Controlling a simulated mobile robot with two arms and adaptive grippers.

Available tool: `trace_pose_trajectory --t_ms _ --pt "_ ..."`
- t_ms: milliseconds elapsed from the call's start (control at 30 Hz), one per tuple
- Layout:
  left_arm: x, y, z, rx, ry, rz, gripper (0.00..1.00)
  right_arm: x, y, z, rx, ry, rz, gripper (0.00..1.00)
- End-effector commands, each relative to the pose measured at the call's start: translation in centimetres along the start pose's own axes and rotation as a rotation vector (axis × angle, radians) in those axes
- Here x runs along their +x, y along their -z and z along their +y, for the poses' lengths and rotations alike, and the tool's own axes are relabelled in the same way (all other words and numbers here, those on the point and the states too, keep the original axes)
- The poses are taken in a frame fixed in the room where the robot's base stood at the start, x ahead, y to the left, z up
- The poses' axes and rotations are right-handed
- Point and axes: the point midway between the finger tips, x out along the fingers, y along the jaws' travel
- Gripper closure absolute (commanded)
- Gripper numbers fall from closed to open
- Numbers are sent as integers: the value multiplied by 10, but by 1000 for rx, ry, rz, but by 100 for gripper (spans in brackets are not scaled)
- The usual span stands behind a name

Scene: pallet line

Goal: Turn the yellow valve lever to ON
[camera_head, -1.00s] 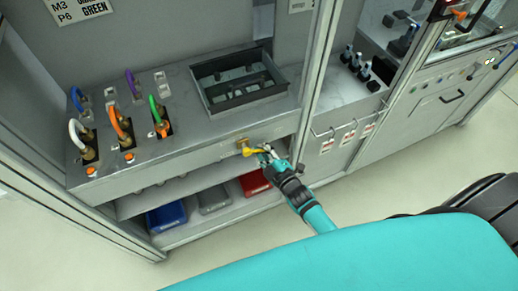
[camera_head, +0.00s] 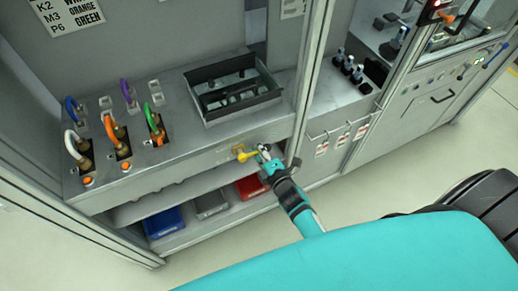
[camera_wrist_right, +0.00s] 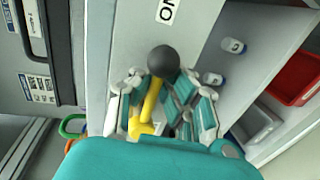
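The yellow valve lever (camera_head: 246,155) is on the front face of the grey bench. In the right wrist view its yellow shaft (camera_wrist_right: 151,101) ends in a dark round knob (camera_wrist_right: 163,60). My right gripper (camera_head: 264,151) is at the lever. In the right wrist view the fingers of the right gripper (camera_wrist_right: 157,88) stand apart on either side of the shaft and knob, with gaps showing, so it looks open around the lever. An ON label (camera_wrist_right: 167,11) shows beyond the knob. My left gripper is not in view.
A dark open tray (camera_head: 236,110) sits on the bench top, right of several coloured hose connectors. Blue (camera_head: 164,222), grey (camera_head: 210,203) and red (camera_head: 251,187) bins stand on the shelf below. An upright frame post (camera_head: 309,85) stands right of the lever.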

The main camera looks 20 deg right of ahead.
Motion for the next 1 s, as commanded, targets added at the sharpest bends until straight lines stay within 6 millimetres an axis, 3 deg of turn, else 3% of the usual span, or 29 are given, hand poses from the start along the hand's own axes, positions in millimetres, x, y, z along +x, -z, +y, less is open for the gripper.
trace_pose_trajectory --t_ms 333,600,867,1000 --pt "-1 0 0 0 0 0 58 -2 -1 0 -16 -1 0 100" --pt "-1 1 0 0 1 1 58 -1 -1 2 -11 -4 0 67" --pt "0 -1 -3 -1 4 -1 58 -2 -1 2 -8 -5 0 67" --pt "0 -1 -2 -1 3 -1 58 -14 -1 1 -7 -3 0 67"
